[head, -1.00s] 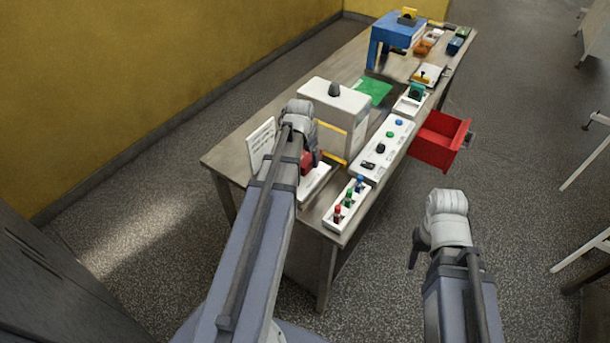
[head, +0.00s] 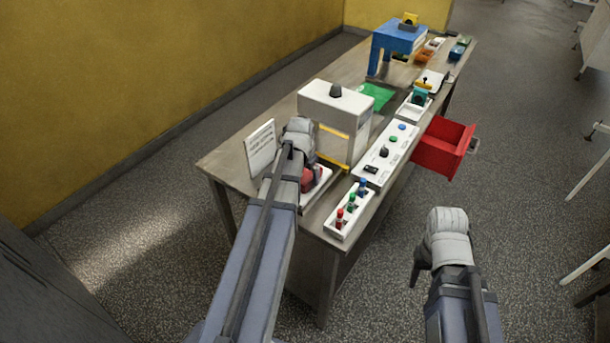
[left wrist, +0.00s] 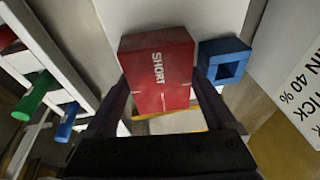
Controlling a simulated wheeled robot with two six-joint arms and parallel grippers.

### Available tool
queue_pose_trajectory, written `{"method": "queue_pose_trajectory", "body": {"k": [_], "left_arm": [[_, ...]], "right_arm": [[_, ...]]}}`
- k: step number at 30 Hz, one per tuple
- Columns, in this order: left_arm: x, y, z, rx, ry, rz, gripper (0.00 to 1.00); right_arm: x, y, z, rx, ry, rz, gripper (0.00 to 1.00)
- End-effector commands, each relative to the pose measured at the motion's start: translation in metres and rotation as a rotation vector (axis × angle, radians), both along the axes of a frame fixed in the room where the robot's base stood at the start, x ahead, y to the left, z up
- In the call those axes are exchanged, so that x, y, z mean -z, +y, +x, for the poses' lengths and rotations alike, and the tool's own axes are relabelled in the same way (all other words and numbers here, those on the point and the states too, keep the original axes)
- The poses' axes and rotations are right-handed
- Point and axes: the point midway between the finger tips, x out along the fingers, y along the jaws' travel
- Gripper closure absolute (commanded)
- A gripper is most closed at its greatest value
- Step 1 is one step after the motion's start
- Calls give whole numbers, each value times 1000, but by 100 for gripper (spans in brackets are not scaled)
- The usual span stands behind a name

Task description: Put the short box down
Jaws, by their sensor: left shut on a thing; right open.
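The short box (left wrist: 158,70) is red with the word SHORT on it. In the left wrist view it sits between the two fingers of my left gripper (left wrist: 163,88), which is shut on it. In the head view the box (head: 308,181) shows in part beside the gripper, over a white plate (head: 323,174) at the table's near end. I cannot tell whether it touches the plate. My right gripper (head: 417,274) is open and empty, off the table to the right.
A blue square ring (left wrist: 225,61) lies just right of the box. A white sign (head: 260,147) stands left of the gripper. A white arch-shaped machine (head: 337,108) is behind it. A white rack (head: 338,232) with coloured plungers is to the right. A red drawer (head: 440,148) sticks out.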

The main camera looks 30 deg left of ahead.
Motion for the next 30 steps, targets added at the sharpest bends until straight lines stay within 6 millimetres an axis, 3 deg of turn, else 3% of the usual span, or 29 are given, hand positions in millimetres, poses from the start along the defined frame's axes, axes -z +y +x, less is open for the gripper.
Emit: {"method": "queue_pose_trajectory", "body": {"k": [3,4,6,20,30], "left_arm": [[3,0,0,0,0,0,75],[1,0,0,0,0,0,7],[1,0,0,0,0,0,0],[-8,-1,-2,0,0,0,0],[-50,-4,-12,0,0,0,0]], "right_arm": [[3,0,0,0,0,0,50],[1,0,0,0,0,0,50],[1,0,0,0,0,0,50],[-8,0,0,0,0,0,50],[-50,0,0,-1,0,0,50]]}}
